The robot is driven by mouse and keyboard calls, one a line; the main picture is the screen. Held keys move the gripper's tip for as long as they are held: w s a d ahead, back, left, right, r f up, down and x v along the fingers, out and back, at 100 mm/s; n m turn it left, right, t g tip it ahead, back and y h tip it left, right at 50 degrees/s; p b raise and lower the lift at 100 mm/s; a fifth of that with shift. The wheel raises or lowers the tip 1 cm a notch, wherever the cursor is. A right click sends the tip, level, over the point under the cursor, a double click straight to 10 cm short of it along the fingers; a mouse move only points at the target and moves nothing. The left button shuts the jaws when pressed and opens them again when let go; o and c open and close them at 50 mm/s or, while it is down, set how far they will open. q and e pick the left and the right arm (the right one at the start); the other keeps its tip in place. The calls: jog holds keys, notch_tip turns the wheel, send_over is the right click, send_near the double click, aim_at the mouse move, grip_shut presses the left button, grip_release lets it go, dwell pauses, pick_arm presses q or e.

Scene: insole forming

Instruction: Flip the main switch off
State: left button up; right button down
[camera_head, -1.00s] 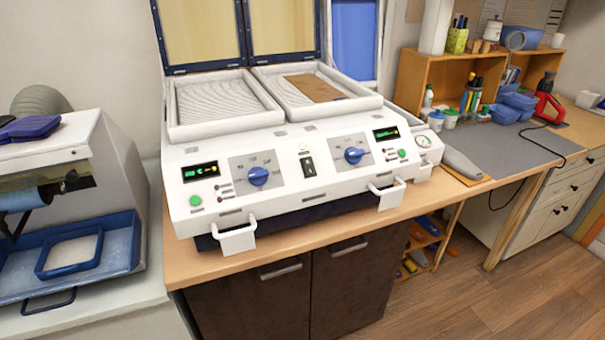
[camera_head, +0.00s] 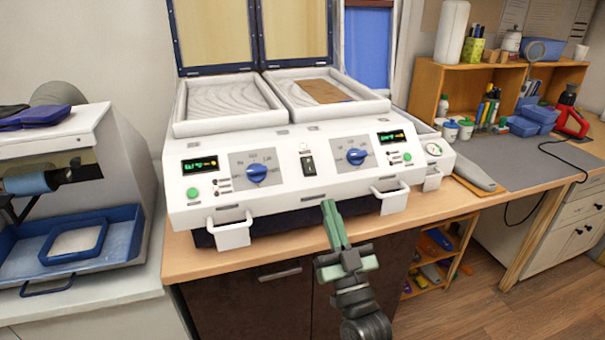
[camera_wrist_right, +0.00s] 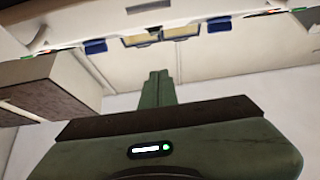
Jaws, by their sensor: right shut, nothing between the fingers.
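The main switch (camera_head: 308,165) is a small black rocker in the middle of the white front panel of the forming machine (camera_head: 285,200), between two blue knobs. Both green displays on the panel are lit. My right gripper (camera_head: 328,204) is green, shut and empty. Its fingertips point up at the lower front edge of the machine, below the switch and apart from it in the picture. In the right wrist view the shut fingers (camera_wrist_right: 158,76) point forward at a pale surface; I cannot make out the switch there. My left gripper is in neither view.
Two white handles, left (camera_head: 232,232) and right (camera_head: 390,198), stick out from the machine's front on either side of my right gripper. Two open trays (camera_head: 225,125) lie on top. The wooden bench edge (camera_head: 215,262) runs below.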

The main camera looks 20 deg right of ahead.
jog(key=shift+r, duration=0.35)
notch_tip(320, 180, up, 4)
jog(key=p, duration=0.4)
send_over(312, 185)
jog(key=s, duration=0.1)
jog(key=shift+w+f, duration=0.5)
jog(key=shift+w, duration=0.05)
